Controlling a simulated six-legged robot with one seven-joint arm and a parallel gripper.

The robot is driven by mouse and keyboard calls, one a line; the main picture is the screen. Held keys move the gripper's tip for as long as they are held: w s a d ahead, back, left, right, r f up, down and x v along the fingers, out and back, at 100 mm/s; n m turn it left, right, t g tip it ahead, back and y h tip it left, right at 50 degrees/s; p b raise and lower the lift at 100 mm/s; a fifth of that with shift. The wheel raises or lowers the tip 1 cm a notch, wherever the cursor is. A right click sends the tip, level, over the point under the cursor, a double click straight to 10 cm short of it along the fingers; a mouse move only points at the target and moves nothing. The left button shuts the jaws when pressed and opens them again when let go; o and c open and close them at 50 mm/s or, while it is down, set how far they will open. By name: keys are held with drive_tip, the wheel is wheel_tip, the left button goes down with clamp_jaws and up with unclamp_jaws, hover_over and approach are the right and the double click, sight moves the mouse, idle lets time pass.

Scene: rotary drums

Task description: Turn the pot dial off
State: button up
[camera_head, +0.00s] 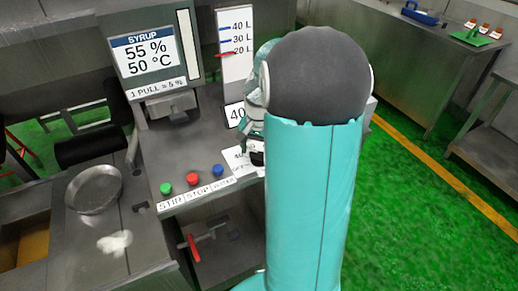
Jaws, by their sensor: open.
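My teal arm with its dark round joint fills the middle of the view and hides much of the panel behind it. My gripper (256,157) is partly seen at the arm's left edge, small and dark, low by the panel's right end. It is open, but its fingertips are hard to make out.
Green (166,188), red (192,179) and blue (218,170) buttons sit on the panel's front. A syrup display (148,56) stands behind, beside a level scale (236,40). A metal pan (94,188) is at left. Green floor (420,200) is clear at right.

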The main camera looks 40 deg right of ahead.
drive_tip(key=c, duration=1)
drive_tip(key=shift+n, duration=0.3)
drive_tip(key=n, duration=0.4)
drive_tip(key=shift+r+n, duration=0.1)
drive_tip(key=shift+n, duration=2)
drive_tip(key=o, duration=1)
